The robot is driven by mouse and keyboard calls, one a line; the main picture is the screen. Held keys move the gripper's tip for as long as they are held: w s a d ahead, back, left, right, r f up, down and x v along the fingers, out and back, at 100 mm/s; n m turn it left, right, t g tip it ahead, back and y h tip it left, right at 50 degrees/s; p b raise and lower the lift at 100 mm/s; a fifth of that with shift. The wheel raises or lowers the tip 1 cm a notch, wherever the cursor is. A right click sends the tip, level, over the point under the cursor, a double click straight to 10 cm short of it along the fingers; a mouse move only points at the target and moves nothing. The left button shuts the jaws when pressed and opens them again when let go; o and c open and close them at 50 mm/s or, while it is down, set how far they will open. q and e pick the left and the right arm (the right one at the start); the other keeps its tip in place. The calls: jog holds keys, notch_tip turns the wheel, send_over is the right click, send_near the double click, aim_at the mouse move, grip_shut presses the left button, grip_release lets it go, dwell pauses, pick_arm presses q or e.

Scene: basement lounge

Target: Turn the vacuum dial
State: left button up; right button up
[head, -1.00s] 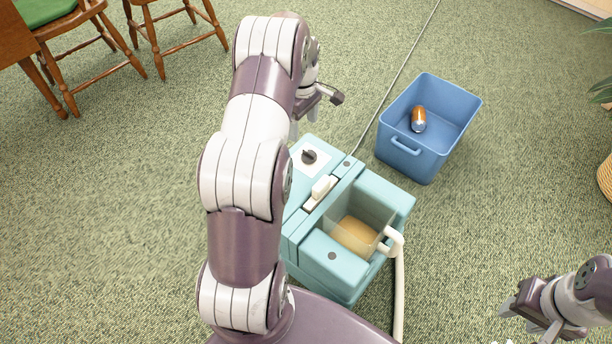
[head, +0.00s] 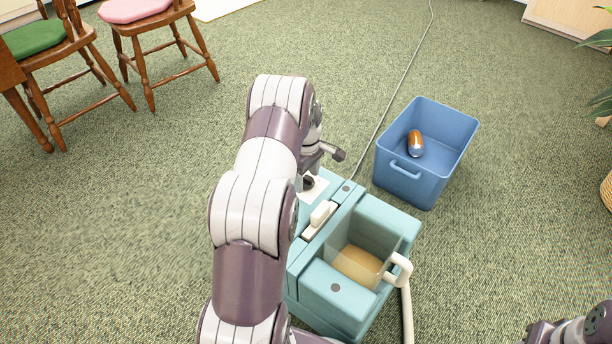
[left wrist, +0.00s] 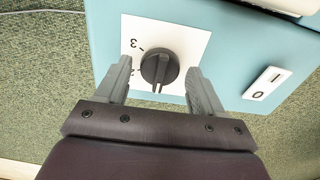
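The vacuum (head: 338,295) is a teal box on the carpet with a clear bin holding tan contents. Its dial (left wrist: 160,68) is a dark round knob with a raised grip on a white plate (left wrist: 190,45); a "3" shows beside it. In the head view the dial (head: 308,183) is partly hidden by my left arm. My left gripper (left wrist: 160,82) is open, with one finger on either side of the dial and gaps between. In the head view it (head: 305,180) is mostly hidden. My right gripper (head: 540,332) is at the bottom right, mostly cut off.
A white switch marked with a line and 0 (left wrist: 264,83) sits beside the dial plate. A pale hose (head: 405,300) leaves the vacuum's front. A blue bin (head: 405,185) with an orange and silver can (head: 415,143) stands behind right. Chairs (head: 150,30) stand far left; open carpet lies between.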

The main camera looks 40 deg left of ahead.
pick_arm(q)
jog(key=c, duration=0.7)
jog(key=shift+r+p, duration=0.15)
jog(key=shift+p, duration=0.45)
jog(key=shift+c, duration=0.2)
jog(key=m+p, duration=0.5)
jog(key=p, duration=0.1)
jog(key=shift+r, duration=0.15)
jog(key=m+p, duration=0.2)
jog(key=m, duration=0.1)
jog(key=shift+m+p, duration=0.3)
jog(key=shift+p, duration=0.1)
jog(key=m+p, duration=0.1)
jog(key=m, duration=0.2)
jog(key=shift+f+m+p, duration=0.2)
jog(key=shift+m+p, duration=0.1)
jog(key=shift+p, duration=0.1)
jog(key=m+p, duration=0.1)
jog(key=m, duration=0.2)
jog(key=shift+m, duration=0.4)
jog(key=m+p, duration=0.1)
jog(key=m, duration=0.6)
jog(key=shift+f+m+p, duration=0.1)
jog(key=shift+m+p, duration=0.2)
jog(key=shift+p, duration=0.05)
jog(key=shift+m, duration=0.3)
